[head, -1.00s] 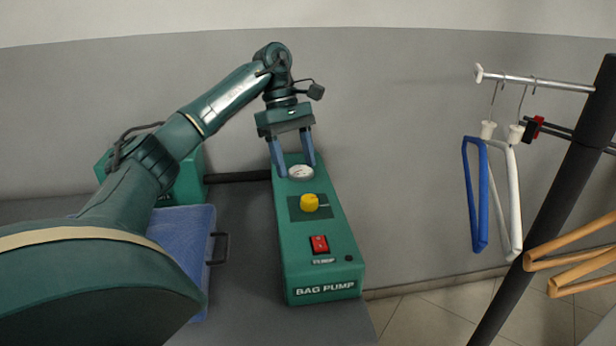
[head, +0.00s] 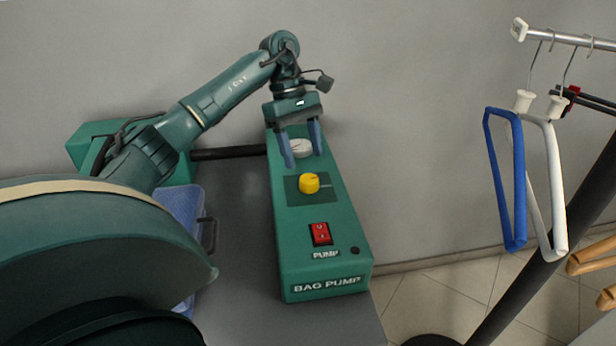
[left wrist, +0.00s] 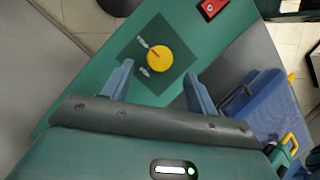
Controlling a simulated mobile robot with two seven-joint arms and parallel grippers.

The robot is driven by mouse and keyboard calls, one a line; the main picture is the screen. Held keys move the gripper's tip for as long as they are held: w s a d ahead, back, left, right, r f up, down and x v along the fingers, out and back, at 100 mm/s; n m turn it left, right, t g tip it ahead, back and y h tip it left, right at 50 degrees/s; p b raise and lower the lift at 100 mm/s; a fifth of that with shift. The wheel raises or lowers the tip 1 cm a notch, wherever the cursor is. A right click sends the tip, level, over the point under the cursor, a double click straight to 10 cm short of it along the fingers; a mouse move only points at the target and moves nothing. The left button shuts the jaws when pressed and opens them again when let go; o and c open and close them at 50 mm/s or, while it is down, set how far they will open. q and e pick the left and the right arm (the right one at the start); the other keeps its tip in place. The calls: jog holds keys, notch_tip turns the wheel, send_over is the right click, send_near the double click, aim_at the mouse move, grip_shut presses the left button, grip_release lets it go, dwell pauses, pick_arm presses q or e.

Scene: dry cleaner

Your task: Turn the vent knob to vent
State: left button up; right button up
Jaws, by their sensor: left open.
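The green bag pump (head: 322,250) stands on the grey counter. Its yellow vent knob (head: 309,183) sits on a dark square plate on the top face, with a small pale mark to its right. In the left wrist view the yellow knob (left wrist: 159,60) lies ahead of the fingers, with a red line on it and two small labels beside it that are too small to read. My left gripper (head: 302,161) is open and empty, pointing down above the pump, behind the knob near a white round gauge (head: 299,148). The fingers appear apart from the knob. My right gripper is out of view.
A red switch (head: 320,233) is on the pump in front of the knob. A blue translucent box (head: 184,205) with a dark handle is left of the pump. Blue (head: 506,180) and white hangers hang from a rail at the right. A grey wall is behind.

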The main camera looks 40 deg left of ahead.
aim_at(309, 178)
pick_arm(q)
jog(key=shift+x, duration=2.6)
jog(key=shift+c, duration=0.5)
jog(key=c, duration=0.9)
